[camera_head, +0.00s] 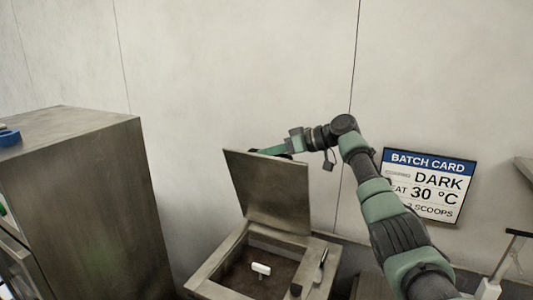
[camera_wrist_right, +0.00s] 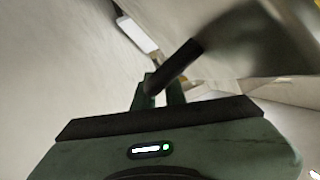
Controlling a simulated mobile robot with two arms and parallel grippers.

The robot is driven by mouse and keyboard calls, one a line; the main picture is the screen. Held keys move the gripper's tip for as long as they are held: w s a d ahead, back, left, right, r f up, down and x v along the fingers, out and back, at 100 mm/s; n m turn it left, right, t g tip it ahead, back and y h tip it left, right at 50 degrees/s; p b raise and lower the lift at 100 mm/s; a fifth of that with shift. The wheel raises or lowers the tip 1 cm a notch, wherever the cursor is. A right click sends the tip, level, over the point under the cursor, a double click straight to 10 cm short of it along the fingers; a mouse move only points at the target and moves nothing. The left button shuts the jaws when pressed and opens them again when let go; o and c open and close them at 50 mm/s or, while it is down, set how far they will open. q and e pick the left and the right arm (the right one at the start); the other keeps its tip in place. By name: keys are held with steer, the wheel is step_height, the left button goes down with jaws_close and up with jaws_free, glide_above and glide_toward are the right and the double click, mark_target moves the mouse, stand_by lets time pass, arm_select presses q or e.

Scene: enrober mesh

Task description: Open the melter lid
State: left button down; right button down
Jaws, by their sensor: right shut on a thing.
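The melter (camera_head: 213,268) is a steel box with an open square top, low in the middle of the head view. Its flat metal lid (camera_head: 270,190) stands raised, nearly upright, at the back of the opening. My right gripper (camera_head: 268,151) is at the lid's upper edge, its fingertips partly hidden behind the lid. In the right wrist view the right gripper (camera_wrist_right: 160,92) is shut on a dark bar (camera_wrist_right: 178,64), which looks like the lid's handle. Inside the melter a small white piece (camera_head: 261,268) shows above a brown surface. My left gripper is not in view.
A batch card (camera_head: 428,186) hangs on the wall at the right. A dark-handled tool (camera_head: 320,267) lies on the melter's right rim. The wall is close behind the lid.

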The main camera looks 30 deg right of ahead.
steer(key=c, duration=1.5)
jaws_free()
steer(key=shift+f, duration=0.1)
steer(key=shift+s+d, duration=0.15)
steer(key=shift+d, duration=0.05)
steer(key=b+v, duration=0.3)
steer(key=v, duration=0.4)
steer(key=shift+s+d+r+b, duration=0.1)
steer(key=shift+r+b, duration=0.15)
steer(key=shift+b, duration=0.05)
